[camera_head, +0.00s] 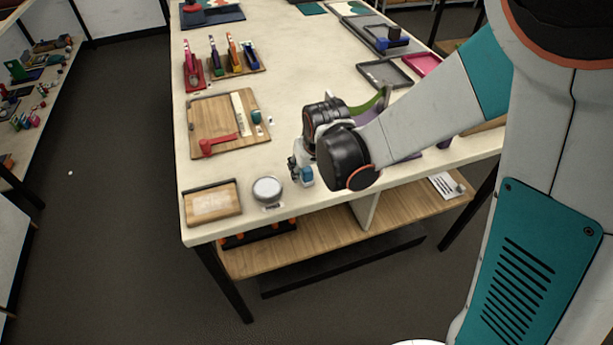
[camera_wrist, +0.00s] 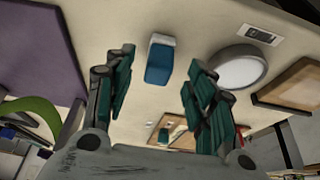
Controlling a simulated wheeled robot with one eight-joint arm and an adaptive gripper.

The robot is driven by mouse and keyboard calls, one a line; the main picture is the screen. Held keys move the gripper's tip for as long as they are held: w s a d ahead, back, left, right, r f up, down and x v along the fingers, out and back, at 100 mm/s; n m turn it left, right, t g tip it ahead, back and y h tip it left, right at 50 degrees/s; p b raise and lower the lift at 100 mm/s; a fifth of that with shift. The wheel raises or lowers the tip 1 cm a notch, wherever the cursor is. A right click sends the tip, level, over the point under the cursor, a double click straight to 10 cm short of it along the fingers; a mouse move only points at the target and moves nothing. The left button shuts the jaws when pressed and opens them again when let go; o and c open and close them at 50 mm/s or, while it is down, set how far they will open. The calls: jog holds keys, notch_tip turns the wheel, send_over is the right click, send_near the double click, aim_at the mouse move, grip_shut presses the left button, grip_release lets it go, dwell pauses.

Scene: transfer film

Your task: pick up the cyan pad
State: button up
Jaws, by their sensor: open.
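The cyan pad (camera_wrist: 159,62), a small blue block with a pale end, lies on the cream tabletop in the wrist view. It appears between the fingertips of my gripper (camera_wrist: 163,75), with visible space on both sides. The fingers are spread and hold nothing. In the head view the pad (camera_head: 307,178) shows just below my gripper (camera_head: 298,166), near the table's front edge, partly hidden by the wrist. How much height separates the fingertips from the pad is hard to tell.
A round silver-rimmed disc (camera_head: 267,190) and a small wooden tray (camera_head: 212,204) lie to the left. A wooden board (camera_head: 205,125) behind carries a red tool and a small teal piece (camera_head: 256,117). A purple panel (camera_wrist: 40,45) shows at left in the wrist view.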

aim_at(307, 169)
jog(key=b+x, duration=0.1)
jog(key=x, duration=0.2)
jog(key=shift+w+f+b, duration=0.2)
jog(key=shift+f+b, duration=0.15)
jog(key=shift+b, duration=0.05)
jog(key=shift+r, duration=0.1)
jog(key=shift+c, duration=0.6)
grip_shut()
jog(key=shift+r, duration=0.1)
notch_tip(307, 169, up, 20)
jog(key=p, duration=1.4)
jog(key=c, duration=0.6)
grip_release()
jog(key=c, duration=0.3)
